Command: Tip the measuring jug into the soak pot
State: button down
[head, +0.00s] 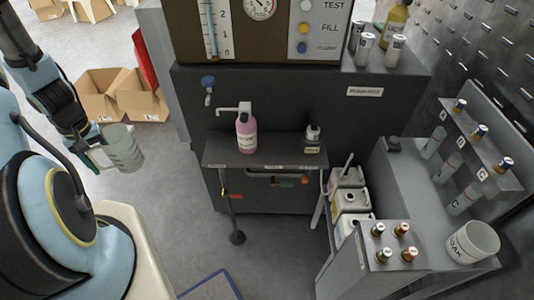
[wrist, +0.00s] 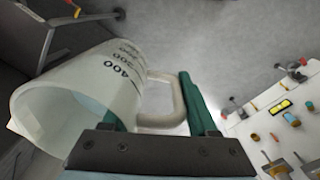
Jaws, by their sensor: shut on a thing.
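The measuring jug (head: 122,148) is a translucent pale cup with a handle, held in the air at the left of the head view. My gripper (head: 94,157) is shut on its handle. In the wrist view the jug (wrist: 72,98) shows dark marks such as 400, and its handle lies between my gripper's green fingers (wrist: 152,108). Whether it holds liquid I cannot tell. The soak pot (head: 473,243) is a white open pot with dark lettering, at the lower right, far from my gripper. Its inside is mostly hidden.
The pot stands on a grey bench (head: 408,190) beside a rack of small bottles and a low stand (head: 385,245) with several small bottles. A washer panel with a shelf (head: 265,152) holding a pink pump bottle (head: 246,128) is between. Cardboard boxes (head: 105,95) lie behind the jug.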

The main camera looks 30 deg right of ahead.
aim_at(476, 241)
jog(key=z, duration=0.9)
jog(key=l+z, duration=0.1)
jog(key=z, duration=0.35)
jog(key=k+l+z, duration=0.1)
jog(key=z, duration=1.3)
jog(key=l+z, duration=0.1)
jog(key=z, duration=0.35)
